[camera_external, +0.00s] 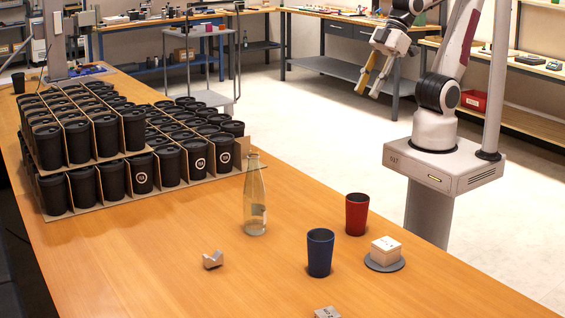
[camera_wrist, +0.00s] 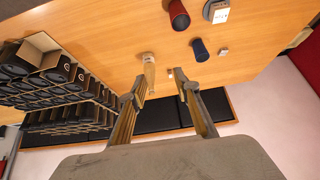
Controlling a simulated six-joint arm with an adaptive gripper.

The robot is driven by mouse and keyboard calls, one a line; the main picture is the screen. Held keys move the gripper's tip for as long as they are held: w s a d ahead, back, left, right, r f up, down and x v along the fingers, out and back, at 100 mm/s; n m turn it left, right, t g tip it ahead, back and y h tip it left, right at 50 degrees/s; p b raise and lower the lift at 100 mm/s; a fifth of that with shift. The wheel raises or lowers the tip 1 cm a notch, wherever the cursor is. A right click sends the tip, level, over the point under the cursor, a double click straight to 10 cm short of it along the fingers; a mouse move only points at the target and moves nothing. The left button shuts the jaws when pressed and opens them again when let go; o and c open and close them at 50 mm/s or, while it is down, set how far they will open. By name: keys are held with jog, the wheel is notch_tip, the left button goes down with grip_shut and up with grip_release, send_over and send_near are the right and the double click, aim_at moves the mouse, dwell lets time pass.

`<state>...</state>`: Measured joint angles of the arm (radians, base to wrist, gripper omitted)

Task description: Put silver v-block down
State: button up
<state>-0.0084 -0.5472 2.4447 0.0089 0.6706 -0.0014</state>
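The silver v-block (camera_external: 212,260) rests on the wooden table, in front and to the left of the glass bottle (camera_external: 256,205). In the wrist view a small light piece (camera_wrist: 170,73) beyond my fingertips appears to be the v-block, but it is too small to be sure. My gripper (camera_external: 367,88) hangs in the air over the floor behind the table, far from the v-block. Its two fingers are apart with nothing between them, as the wrist view also shows (camera_wrist: 158,90).
A blue cup (camera_external: 320,252), a red cup (camera_external: 356,214) and a white box (camera_external: 385,250) on a grey disc stand right of the bottle. A small block (camera_external: 327,312) lies at the front edge of the picture. Crates of black cups (camera_external: 100,150) fill the left. The table's front left is clear.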

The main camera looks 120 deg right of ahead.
jog(key=s+g, duration=0.1)
jog(key=s, duration=0.7)
jog(key=shift+d+f, duration=0.2)
dwell(0.9)
